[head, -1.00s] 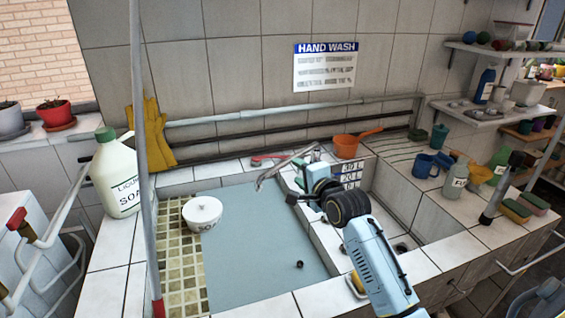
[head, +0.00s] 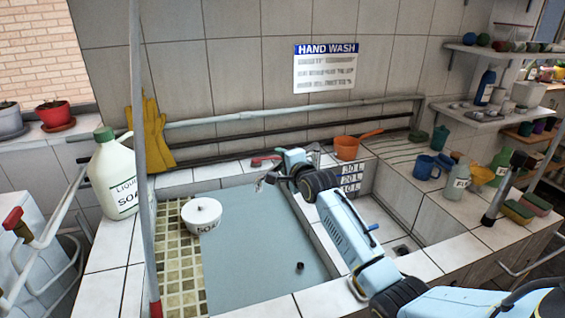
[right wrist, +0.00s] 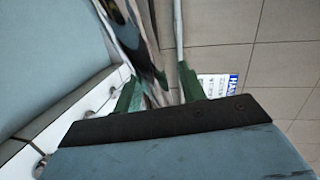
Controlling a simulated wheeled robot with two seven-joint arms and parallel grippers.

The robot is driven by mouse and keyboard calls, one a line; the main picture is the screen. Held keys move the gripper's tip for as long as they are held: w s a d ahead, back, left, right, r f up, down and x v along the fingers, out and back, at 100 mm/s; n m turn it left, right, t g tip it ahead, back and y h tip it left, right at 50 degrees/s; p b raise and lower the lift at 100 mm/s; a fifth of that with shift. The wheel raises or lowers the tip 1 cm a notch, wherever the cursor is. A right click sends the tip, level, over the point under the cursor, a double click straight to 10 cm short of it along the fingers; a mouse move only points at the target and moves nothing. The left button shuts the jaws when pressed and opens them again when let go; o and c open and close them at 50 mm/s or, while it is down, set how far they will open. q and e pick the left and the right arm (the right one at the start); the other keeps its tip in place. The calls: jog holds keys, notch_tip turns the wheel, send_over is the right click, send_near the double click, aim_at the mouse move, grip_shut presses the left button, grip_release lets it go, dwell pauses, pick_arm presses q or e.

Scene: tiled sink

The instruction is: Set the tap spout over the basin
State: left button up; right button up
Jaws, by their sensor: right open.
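The metal tap spout (head: 260,184) shows only by its tip in the head view, above the right part of the large basin (head: 250,235); my right arm hides most of it. My right gripper (head: 270,178) is at the spout, seen from behind. In the right wrist view its two green fingers (right wrist: 160,90) are apart, and a shiny metal piece (right wrist: 135,38), apparently the spout, runs up close to them. I cannot tell whether they touch it. My left gripper is out of view.
An orange pan (head: 347,147) is on the ledge behind the tap. A soap bottle (head: 116,180) and a vertical pole (head: 143,150) are on the left. Cups and bottles stand on the right counter.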

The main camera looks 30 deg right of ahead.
grip_shut()
jog(key=shift+s, duration=0.1)
dwell(0.3)
